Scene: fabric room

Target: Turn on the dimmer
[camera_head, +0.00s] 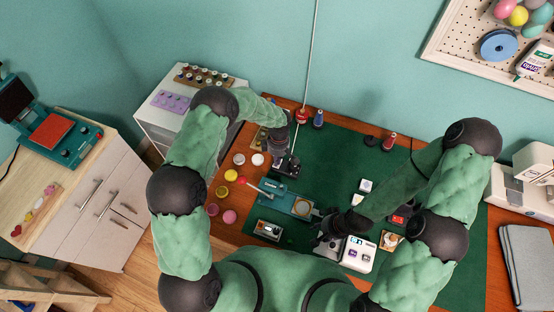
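I cannot tell for sure which item is the dimmer. A small wooden plate with a round pale knob (391,239) lies on the green mat, right of my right gripper. A small box with a metal top (269,230) lies at the mat's front left. My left gripper (287,168) is over the left part of the mat, above a teal tool (285,198). My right gripper (323,243) is low near the front of the mat, beside a white box with dark buttons (357,254). The fingers of both grippers are small and dark, so their opening is unclear.
The green mat (340,150) covers most of the table, with free room at its back middle. Several colored round pots (230,175) line the left edge. Thread spools (318,119) stand at the back.

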